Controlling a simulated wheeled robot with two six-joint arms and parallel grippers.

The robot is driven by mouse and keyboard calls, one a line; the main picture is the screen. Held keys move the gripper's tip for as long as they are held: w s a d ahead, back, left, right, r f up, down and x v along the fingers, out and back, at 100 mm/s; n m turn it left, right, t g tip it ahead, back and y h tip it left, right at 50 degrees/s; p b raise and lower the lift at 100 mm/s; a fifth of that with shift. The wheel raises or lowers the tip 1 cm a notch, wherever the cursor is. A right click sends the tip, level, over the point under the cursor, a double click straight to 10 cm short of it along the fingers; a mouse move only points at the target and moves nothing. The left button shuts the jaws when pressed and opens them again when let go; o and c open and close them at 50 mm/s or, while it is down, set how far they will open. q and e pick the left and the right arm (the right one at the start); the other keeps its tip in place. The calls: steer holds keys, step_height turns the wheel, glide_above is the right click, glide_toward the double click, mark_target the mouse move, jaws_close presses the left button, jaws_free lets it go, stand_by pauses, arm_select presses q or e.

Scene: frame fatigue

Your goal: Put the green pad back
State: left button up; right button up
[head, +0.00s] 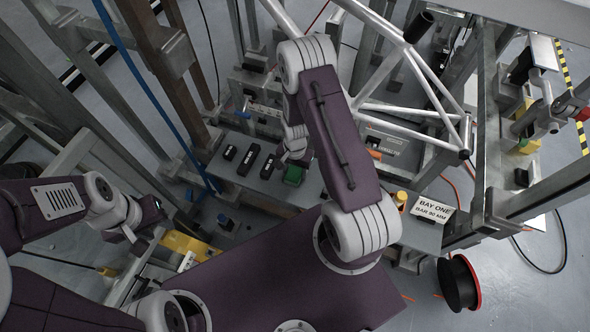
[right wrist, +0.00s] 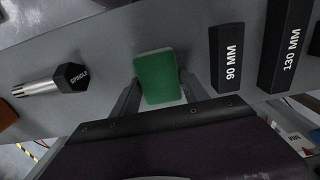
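The green pad (head: 293,175) lies at or just above the grey bench top in the middle of the head view, close below my right gripper (head: 296,152). In the right wrist view the pad (right wrist: 157,77) is a green block with rounded corners, slightly tilted in the picture. The fingers of my right gripper (right wrist: 160,88) are apart, one along each side of the pad; whether they touch it is not clear.
Black blocks marked 90 MM (right wrist: 227,60) and 130 MM (right wrist: 288,45) stand right of the pad in the right wrist view. A SPINDLE piece (right wrist: 70,78) lies left. A BAY ONE sign (head: 432,211), a black spool (head: 459,283) and white tubing (head: 420,75) are at the right.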

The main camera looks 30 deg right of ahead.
steer(key=shift+o, duration=1.2)
